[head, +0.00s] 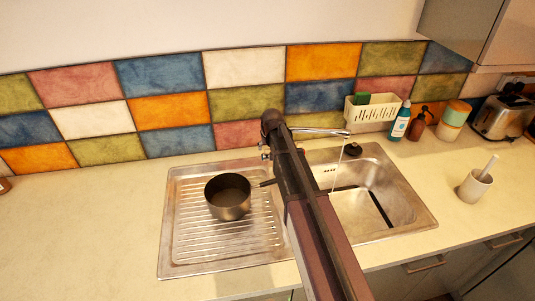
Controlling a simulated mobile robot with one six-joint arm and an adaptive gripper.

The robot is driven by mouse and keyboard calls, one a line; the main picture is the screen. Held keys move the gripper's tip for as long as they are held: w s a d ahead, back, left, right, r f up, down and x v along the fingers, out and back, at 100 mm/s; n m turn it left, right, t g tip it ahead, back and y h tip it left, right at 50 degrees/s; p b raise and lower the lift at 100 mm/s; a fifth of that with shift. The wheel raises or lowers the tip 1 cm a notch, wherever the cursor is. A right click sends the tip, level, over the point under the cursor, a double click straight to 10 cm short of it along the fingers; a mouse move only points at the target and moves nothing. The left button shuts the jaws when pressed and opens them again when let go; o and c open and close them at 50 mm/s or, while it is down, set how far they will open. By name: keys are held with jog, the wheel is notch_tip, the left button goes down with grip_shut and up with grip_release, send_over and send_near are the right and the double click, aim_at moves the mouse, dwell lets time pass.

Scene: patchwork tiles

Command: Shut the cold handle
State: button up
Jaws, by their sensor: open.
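The chrome tap (325,131) stands behind the sink, and a thin stream of water (338,168) falls from its spout into the basin. A small blue-marked part, seemingly the cold handle (264,147), shows just left of my arm. A bit of red, seemingly the hot handle (301,150), shows on the arm's right side. My arm reaches up from the bottom to the tap and covers the tap's base. My gripper's fingers are hidden behind my arm, so whether they touch the handle cannot be told.
A dark saucepan (229,197) stands on the drainboard (185,245), its handle pointing toward my arm. The basin (400,200) is right of my arm. A cream caddy (369,114), bottles (401,122), a jar, a toaster (503,117) and a mortar (475,187) stand on the right. The left counter is mostly clear.

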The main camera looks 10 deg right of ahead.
aim_at(268, 154)
jog(key=shift+b+x, duration=0.85)
jog(key=shift+x, duration=0.35)
grip_shut()
